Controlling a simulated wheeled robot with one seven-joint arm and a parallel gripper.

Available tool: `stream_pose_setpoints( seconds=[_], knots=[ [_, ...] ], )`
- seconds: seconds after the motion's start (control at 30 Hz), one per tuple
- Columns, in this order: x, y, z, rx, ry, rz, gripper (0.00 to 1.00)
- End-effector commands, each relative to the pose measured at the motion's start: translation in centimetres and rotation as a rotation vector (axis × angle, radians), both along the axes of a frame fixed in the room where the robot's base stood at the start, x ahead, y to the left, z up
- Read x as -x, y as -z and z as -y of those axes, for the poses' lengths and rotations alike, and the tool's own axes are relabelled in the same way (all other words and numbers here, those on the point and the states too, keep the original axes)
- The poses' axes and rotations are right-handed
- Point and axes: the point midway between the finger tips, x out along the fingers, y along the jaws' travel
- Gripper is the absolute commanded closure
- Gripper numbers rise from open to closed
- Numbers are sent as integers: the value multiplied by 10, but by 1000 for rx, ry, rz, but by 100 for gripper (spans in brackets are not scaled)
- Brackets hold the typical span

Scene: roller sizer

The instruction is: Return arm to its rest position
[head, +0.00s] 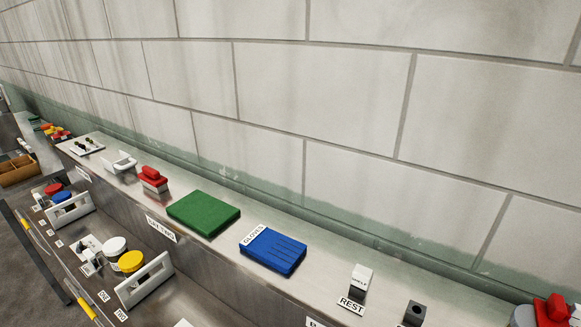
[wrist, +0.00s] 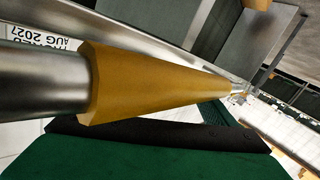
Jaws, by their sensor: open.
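My gripper shows in neither view, and its fingers cannot be made out. The wrist view is filled by a metal bar (wrist: 40,82) with an orange sleeve (wrist: 150,85), very close to the camera and running away to the right. My arm is not visible in the head view.
The shelf along the tiled wall (head: 330,110) holds a blue gloves pack (head: 273,252), a green pad (head: 203,212), a red-and-white item (head: 152,178) and a dark block (head: 414,313). A dark green surface (wrist: 150,160) with a black edge lies below the bar.

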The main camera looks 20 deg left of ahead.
Motion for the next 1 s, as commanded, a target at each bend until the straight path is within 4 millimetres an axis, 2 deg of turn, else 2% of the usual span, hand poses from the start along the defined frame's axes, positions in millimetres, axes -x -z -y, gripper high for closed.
stream_pose_setpoints(
  seconds=[0.03, 0.2, 0.3, 0.4, 0.6, 1.0],
  knots=[
    [2, 1, 25, -17, 60, -33, 19],
    [15, -2, 96, -98, 242, -124, 19],
    [27, -6, 130, -143, 337, -163, 19],
    [38, -10, 155, -181, 412, -192, 19],
    [49, -15, 172, -217, 480, -213, 19],
    [50, -16, 173, -220, 482, -214, 19]
  ],
)
